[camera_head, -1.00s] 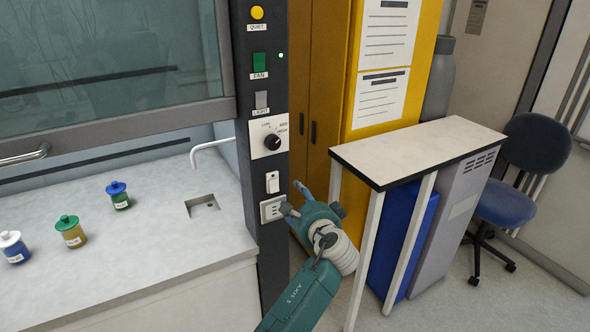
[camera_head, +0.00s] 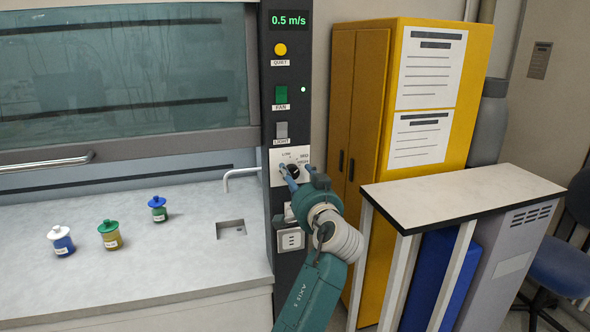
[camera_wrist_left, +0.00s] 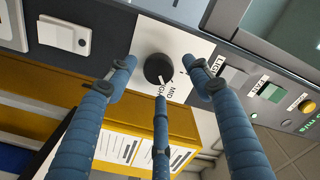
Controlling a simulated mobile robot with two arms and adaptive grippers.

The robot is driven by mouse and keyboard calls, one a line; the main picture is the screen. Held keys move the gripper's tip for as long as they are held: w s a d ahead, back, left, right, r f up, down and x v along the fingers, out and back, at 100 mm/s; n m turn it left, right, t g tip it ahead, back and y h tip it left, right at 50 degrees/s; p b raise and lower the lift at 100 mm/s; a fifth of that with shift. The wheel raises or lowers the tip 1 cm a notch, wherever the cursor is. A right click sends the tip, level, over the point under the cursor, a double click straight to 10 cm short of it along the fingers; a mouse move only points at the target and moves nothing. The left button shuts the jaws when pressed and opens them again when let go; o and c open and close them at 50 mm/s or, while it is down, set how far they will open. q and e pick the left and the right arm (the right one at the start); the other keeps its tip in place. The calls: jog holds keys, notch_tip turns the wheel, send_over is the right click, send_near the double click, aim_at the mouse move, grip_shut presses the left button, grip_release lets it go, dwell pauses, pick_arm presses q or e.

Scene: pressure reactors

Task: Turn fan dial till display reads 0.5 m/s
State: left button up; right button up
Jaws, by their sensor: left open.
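The display (camera_head: 289,20) at the top of the dark control column reads 0.5 m/s in green. The black fan dial (camera_wrist_left: 157,69) sits on a white plate with MID and HIGH labels, and its white pointer mark shows in the left wrist view. In the head view the dial is partly hidden by my fingers. My left gripper (camera_head: 296,174) is open in front of the dial. In the left wrist view its three blue fingers are spread around the dial, with a gap visible between them and it. My right gripper is not in view.
The column also carries a yellow QUIET button (camera_head: 280,49), a green FAN switch (camera_head: 281,94), a LIGHT switch (camera_head: 281,130) and a socket (camera_head: 290,240). Small capped jars (camera_head: 109,235) stand on the bench at left. A yellow cabinet (camera_head: 365,100) and small table (camera_head: 460,200) stand at right.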

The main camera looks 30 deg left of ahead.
pick_arm(q)
jog(key=shift+x, duration=0.85)
jog(key=shift+w+a+f, duration=0.1)
jog(key=shift+w+a, duration=0.05)
jog(key=shift+a, duration=0.05)
jog(key=c, duration=1.1)
jog(key=shift+n+b, duration=0.5)
jog(key=shift+b, duration=0.5)
jog(key=shift+c, duration=0.2)
jog(key=shift+r, duration=0.25)
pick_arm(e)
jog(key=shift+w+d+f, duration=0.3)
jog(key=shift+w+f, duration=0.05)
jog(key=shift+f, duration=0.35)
pick_arm(q)
jog(key=o, duration=1.1)
jog(key=shift+o, duration=0.2)
jog(key=shift+d+f, duration=0.1)
